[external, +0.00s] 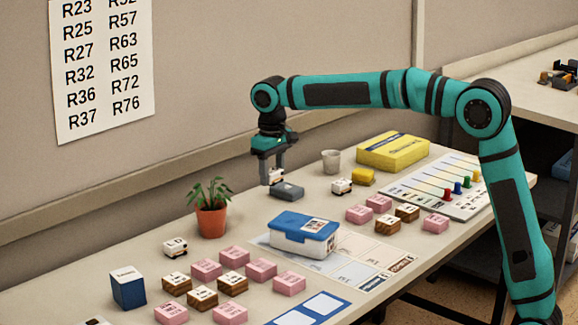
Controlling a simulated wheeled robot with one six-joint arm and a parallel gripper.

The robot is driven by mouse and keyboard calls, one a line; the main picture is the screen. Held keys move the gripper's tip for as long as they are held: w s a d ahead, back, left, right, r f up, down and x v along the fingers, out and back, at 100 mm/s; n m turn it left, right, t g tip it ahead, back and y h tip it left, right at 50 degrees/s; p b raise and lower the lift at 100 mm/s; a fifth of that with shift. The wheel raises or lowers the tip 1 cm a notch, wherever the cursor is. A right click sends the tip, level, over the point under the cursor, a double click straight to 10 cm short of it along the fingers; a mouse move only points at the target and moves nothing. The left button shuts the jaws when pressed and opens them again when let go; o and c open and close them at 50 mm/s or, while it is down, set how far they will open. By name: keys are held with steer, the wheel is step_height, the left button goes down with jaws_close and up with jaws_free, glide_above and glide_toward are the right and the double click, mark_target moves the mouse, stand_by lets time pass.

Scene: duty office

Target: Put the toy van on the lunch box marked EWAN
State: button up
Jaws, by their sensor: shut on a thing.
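My gripper (273,178) points down over the back of the table and is shut on a small white toy van (277,175). The fingers hide part of the van. A dark grey block-like thing (289,193) is just below and beside it; I cannot tell whether they touch. A lunch box (305,238) with a blue lid and pale sides stands nearer the front, right of the gripper. Its label is too small to read. Two more white toy vans stand on the table, one right of the gripper (342,186) and one at the left (175,247).
A potted plant (211,215) stands left of the gripper. A grey cup (331,161), a yellow box (393,151) and a board with coloured pegs (430,190) are to the right. Several pink and wooden blocks (233,256) and a dark blue box (128,287) fill the front left.

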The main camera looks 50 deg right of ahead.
step_height(320, 180, up, 8)
steer(key=f, duration=0.1)
glide_above(304, 223)
steer(key=shift+m, duration=0.4)
steer(key=shift+f, duration=4.7)
steer(key=shift+f, duration=0.1)
steer(key=o, duration=0.9)
steer(key=shift+o, duration=0.2)
step_height(304, 223, up, 12)
